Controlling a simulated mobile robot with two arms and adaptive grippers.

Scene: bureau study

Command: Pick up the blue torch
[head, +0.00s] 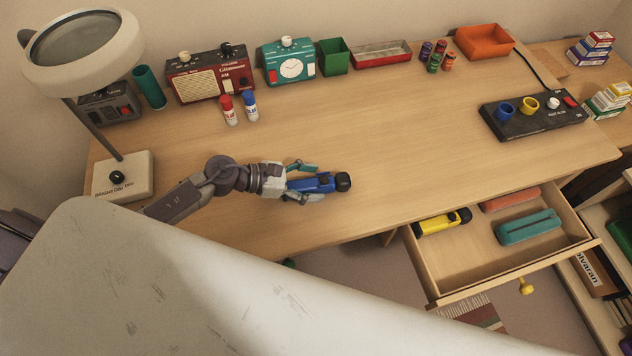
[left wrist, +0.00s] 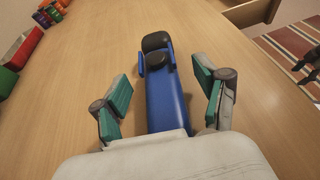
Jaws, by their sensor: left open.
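The blue torch (head: 323,184) with a black head lies on the desk top near its front edge. My left gripper (head: 303,183) reaches in from the left, its fingers on either side of the torch's body. In the left wrist view the blue torch (left wrist: 166,98) lies between the two teal-padded fingers of my left gripper (left wrist: 168,92), with a gap on each side. The gripper is open. The torch's rear end is hidden by the gripper's palm.
An open drawer (head: 460,268) at the right holds a yellow torch (head: 442,222) and a teal case (head: 528,227). A magnifier lamp (head: 123,176) stands at the left. Two glue sticks (head: 250,106) stand behind the gripper. The desk right of the torch is clear.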

